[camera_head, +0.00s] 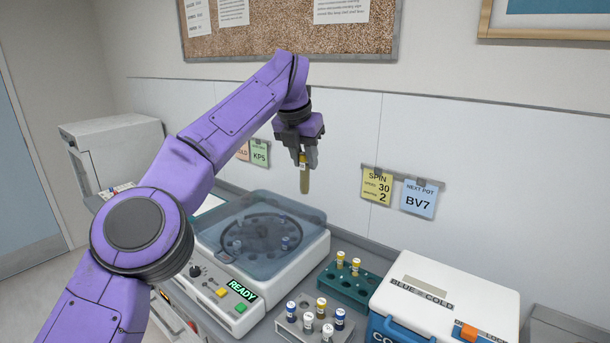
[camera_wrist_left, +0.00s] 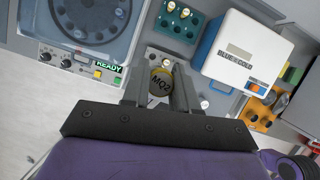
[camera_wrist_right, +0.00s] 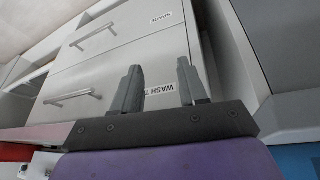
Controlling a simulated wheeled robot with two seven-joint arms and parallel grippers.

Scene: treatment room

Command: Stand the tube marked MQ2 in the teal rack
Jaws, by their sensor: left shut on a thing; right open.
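The tube marked MQ2 (camera_wrist_left: 161,83) is between the fingers of my left gripper (camera_wrist_left: 160,95), its yellow cap with the MQ2 mark facing the wrist camera. In the head view my left gripper (camera_head: 305,158) is shut on this tube (camera_head: 305,180), which hangs upright, high in front of the wall panel. The teal rack (camera_head: 348,288) stands on the counter below and to the right, with two yellow-capped tubes in its back left holes and other holes empty. It also shows in the left wrist view (camera_wrist_left: 178,27). My right gripper (camera_wrist_right: 160,90) is open and empty, facing drawers.
A centrifuge (camera_head: 262,240) with a clear lid and a READY display stands left of the rack. A grey rack (camera_head: 312,325) with several blue-capped, yellow-capped and white-capped tubes is in front. A white cold box (camera_head: 430,295) stands right of the teal rack.

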